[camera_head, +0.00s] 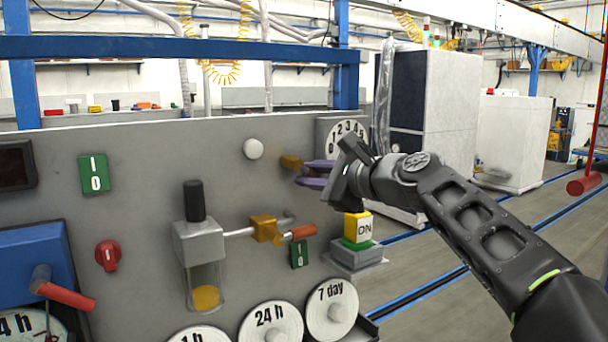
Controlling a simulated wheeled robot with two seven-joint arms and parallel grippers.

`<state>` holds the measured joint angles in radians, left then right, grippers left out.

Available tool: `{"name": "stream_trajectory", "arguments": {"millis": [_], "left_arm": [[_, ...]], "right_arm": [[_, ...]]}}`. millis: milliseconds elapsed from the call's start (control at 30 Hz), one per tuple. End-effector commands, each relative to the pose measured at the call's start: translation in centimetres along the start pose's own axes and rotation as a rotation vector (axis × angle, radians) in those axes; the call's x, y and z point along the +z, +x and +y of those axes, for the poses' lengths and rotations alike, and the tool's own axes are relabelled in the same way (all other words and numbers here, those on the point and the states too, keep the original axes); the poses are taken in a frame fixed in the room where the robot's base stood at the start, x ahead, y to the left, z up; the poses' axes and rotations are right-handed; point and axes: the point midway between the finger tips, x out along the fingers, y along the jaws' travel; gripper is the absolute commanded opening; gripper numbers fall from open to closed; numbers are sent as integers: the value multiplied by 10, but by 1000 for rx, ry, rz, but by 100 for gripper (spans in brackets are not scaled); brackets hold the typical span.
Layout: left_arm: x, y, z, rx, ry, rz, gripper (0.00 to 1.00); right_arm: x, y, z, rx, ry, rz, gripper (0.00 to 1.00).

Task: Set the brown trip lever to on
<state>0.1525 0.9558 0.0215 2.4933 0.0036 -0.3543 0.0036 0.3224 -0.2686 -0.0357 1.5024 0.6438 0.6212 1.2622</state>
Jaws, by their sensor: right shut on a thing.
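The brown trip lever (291,162) shows as a small ochre-brown piece on the grey panel, at the upper right below the white round knob. My right gripper (308,174) reaches in from the right, with its purple fingers at the lever's right side. It is shut on the lever, though the fingers and gripper body hide much of the grip. I cannot tell the lever's exact setting from this angle. My left gripper is not in view.
Open floor lies to the right.

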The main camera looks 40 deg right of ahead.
Motion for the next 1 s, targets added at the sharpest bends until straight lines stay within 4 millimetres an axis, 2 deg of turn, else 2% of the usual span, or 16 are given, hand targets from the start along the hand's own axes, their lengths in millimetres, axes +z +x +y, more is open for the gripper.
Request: {"name": "stream_trajectory", "arguments": {"millis": [600,1000], "left_arm": [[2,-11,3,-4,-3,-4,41],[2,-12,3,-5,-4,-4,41]], "right_arm": [[6,-4,-18,1,-529,104,0],[8,-4,-22,1,-658,131,0]]}}
